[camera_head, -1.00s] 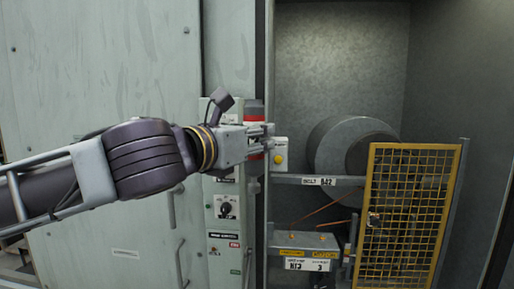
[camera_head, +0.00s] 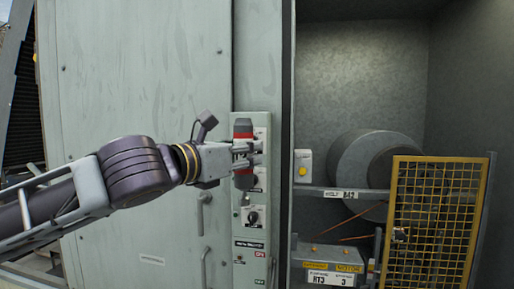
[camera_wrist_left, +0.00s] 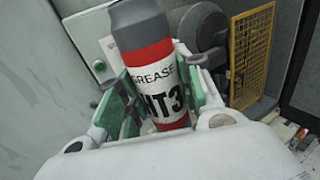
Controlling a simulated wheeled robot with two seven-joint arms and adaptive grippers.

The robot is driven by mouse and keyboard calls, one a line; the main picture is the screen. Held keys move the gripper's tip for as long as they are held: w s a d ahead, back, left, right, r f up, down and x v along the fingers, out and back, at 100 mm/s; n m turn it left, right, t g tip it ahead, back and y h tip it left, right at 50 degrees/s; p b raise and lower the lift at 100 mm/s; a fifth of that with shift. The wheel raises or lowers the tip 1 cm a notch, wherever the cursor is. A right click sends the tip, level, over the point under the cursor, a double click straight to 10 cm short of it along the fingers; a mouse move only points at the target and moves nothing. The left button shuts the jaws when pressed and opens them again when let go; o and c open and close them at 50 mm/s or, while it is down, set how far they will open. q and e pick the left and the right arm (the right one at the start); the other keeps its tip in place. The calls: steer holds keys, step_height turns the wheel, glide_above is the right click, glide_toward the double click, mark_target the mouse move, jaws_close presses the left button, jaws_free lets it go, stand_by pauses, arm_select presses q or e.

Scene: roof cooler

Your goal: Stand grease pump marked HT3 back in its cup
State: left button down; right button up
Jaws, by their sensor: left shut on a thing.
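The grease pump is a grey and red cylinder with a dark grey top. In the head view, the pump (camera_head: 243,129) stands roughly upright in front of the control strip. My left gripper (camera_head: 252,156) is shut around its middle. In the left wrist view, the pump (camera_wrist_left: 150,62) has a white label reading GREASE and HT3, between the green-padded fingers of my left gripper (camera_wrist_left: 160,105). It appears slightly tilted there. I cannot make out its cup in either view. My right gripper is not in view.
The control strip (camera_head: 253,237) with knobs is behind the pump. To the right is an open bay with a round grey housing (camera_head: 375,165), a grey rail (camera_head: 320,192), a labelled box (camera_head: 328,256) and a yellow mesh guard (camera_head: 432,225). Door handles (camera_head: 204,208) stick out on the left.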

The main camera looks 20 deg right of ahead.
arm_select(q)
steer(key=w+a+f+n+t+y+b, duration=0.1)
steer(key=w+a+f+n+t+y, duration=0.2)
steer(key=a+f, duration=0.45)
steer(key=w+a+f+n+t+y, duration=0.1)
steer(key=w+a+f+y, duration=0.1)
steer(key=w+a+f, duration=0.55)
steer(key=w+a+f+n+t+y+b, duration=0.1)
steer(key=w+a+f+n+t+y, duration=0.3)
steer(key=f, duration=0.6)
steer(key=s+a+f+n+y, duration=0.1)
steer(key=s+a+f+y, duration=0.1)
steer(key=a+f, duration=0.4)
steer(key=s+a+f+n+y, duration=0.1)
steer(key=s+a+f, duration=0.4)
steer(key=f, duration=1)
steer(key=s+a+f+n+y, duration=0.1)
steer(key=s+a+f+y, duration=0.2)
steer(key=a+f, duration=0.5)
steer(key=shift+s+a+f+b, duration=0.25)
steer(key=shift+s+f, duration=0.45)
steer(key=shift+f, duration=0.85)
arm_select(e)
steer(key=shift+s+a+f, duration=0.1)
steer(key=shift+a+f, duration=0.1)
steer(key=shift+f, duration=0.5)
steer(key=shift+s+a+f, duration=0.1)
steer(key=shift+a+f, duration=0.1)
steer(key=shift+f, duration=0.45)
